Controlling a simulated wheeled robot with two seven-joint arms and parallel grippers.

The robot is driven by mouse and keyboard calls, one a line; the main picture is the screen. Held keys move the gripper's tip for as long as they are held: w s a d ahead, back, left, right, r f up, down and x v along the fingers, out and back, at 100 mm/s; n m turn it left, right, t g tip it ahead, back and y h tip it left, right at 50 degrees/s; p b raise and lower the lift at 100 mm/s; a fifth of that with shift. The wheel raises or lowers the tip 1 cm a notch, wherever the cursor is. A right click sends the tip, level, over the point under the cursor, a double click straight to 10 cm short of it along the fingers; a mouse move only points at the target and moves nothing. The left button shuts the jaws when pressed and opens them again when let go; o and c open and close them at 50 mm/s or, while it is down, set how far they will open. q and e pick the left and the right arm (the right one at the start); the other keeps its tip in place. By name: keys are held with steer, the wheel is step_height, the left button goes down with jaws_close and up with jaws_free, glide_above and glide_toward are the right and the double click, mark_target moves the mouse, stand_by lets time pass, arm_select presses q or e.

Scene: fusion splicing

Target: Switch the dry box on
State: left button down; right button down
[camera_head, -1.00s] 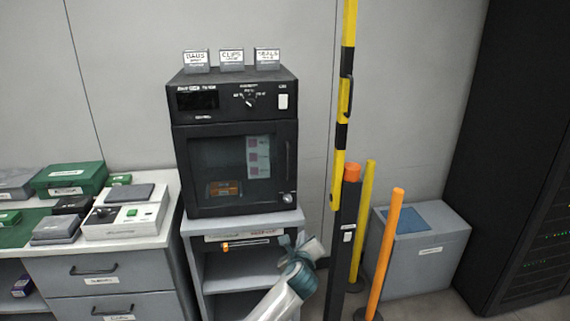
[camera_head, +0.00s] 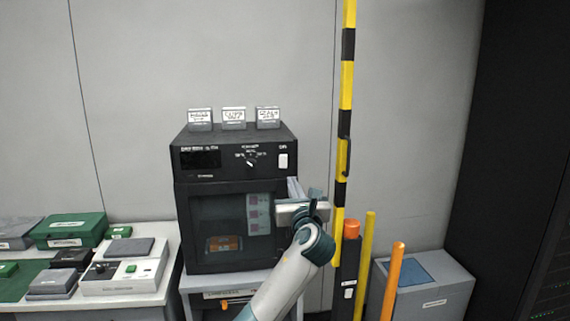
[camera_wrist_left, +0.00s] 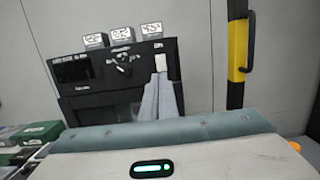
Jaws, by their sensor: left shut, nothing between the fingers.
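The dry box (camera_head: 190,225) is a black cabinet with a glass door on a grey stand. Its top panel has a dark display (camera_head: 200,159), a rotary knob (camera_head: 251,160) and a white switch (camera_head: 283,161) at the right. My left gripper (camera_head: 293,183) is shut and empty, in front of the box's right side and just below the switch. In the left wrist view the closed fingers (camera_wrist_left: 159,80) point up at the switch (camera_wrist_left: 160,62), their tips near its lower edge. I cannot tell whether they touch. My right gripper is not in view.
Several small labelled boxes (camera_head: 233,119) stand on top of the dry box. A yellow and black pole (camera_head: 346,100) stands close at right, beside an orange post (camera_head: 393,280) and a grey bin (camera_head: 430,285). A bench (camera_head: 150,285) with equipment is at left.

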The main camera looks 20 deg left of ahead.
mark_target(284, 158)
arm_select(q)
steer(key=p+x, duration=0.5)
steer(key=x, duration=0.8)
steer(key=shift+r, duration=0.1)
steer(key=shift+w+a, duration=0.25)
steer(key=shift+w, duration=0.15)
steer(key=shift+w, duration=0.1)
